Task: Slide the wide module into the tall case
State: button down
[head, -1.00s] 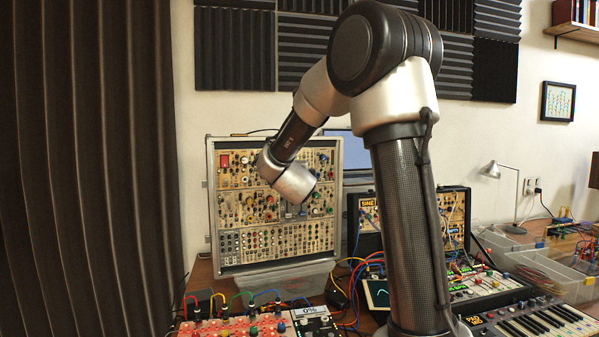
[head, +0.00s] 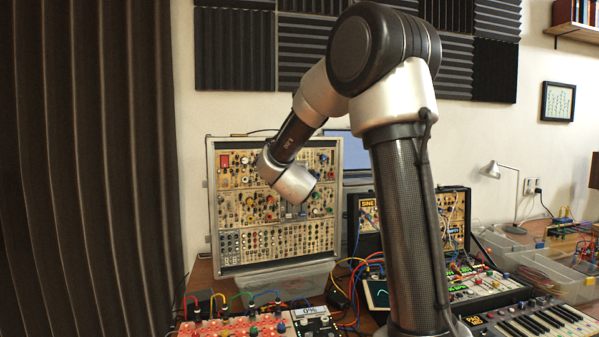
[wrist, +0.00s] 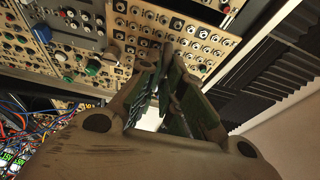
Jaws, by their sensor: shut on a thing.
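The tall case (head: 211,215) stands upright at the back of the table in the head view, silver-framed and filled with rows of beige panels with knobs and jacks. My wrist is in front of its right half and hides my gripper there. In the wrist view, my gripper (wrist: 166,88) is shut on green circuit boards (wrist: 178,98), which appear to belong to the wide module. Jack-covered panels (wrist: 190,35) lie just beyond the fingertips. I cannot tell whether the module touches the case or which panel is its front.
A smaller black case (head: 453,212) with cables stands to the right behind my arm. A keyboard (head: 545,318), a red-and-white patched unit (head: 232,328) and clear bins (head: 555,270) crowd the table. A clear tray (head: 275,279) sits below the tall case.

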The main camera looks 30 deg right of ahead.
jog(key=shift+w+d, duration=0.15)
jog(key=shift+w, duration=0.8)
jog(key=shift+w+d, duration=0.1)
jog(key=shift+w, duration=0.8)
jog(key=c, duration=1.5)
grip_release()
jog(key=v, duration=1.2)
